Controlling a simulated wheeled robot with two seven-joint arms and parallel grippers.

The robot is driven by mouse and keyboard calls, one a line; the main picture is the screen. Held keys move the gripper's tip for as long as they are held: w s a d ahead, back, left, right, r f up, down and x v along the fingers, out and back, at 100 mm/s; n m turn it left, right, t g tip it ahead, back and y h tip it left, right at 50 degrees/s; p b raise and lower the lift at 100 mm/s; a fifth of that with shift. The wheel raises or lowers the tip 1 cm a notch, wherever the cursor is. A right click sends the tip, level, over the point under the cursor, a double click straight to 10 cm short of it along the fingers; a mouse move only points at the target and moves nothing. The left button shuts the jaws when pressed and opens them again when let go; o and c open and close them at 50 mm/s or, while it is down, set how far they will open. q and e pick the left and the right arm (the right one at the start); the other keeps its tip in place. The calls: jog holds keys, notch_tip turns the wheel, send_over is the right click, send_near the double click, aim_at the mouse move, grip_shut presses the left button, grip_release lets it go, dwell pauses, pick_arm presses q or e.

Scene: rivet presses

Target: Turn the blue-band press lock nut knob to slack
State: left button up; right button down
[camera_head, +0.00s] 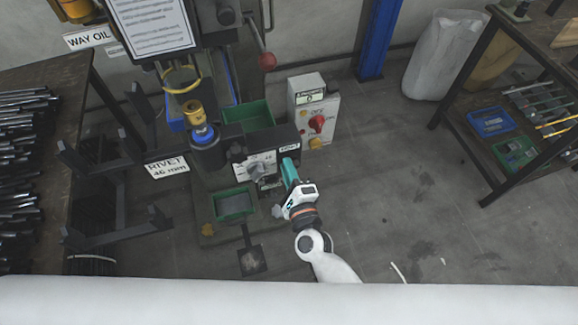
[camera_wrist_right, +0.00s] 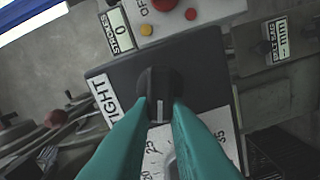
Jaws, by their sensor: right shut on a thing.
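The blue-band press (camera_head: 205,150) stands left of centre in the head view, with a blue ring below a brass-coloured top. Its lock nut knob (camera_wrist_right: 157,84) is black with a white pointer line, on a dark panel beside a white label ending in "IGHT" (camera_wrist_right: 104,98). In the wrist view the pointer line faces down, between the fingers. My right gripper (camera_wrist_right: 160,104) is shut on the knob, a teal finger on each side. In the head view my right gripper (camera_head: 289,164) hides the knob. My left gripper is not in view.
A numbered white dial (camera_wrist_right: 205,135) lies close under the fingers. A control box (camera_head: 318,112) with a red switch and a stroke counter stands just behind. Green bins (camera_head: 236,205) sit on the press, a rod-laden table (camera_head: 50,75) at left.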

jog(key=shift+f+n, duration=0.2)
jog(key=shift+n, duration=0.8)
jog(key=c, duration=1.4)
grip_release()
jog(key=b+v, duration=0.1)
jog(key=v, duration=1.1)
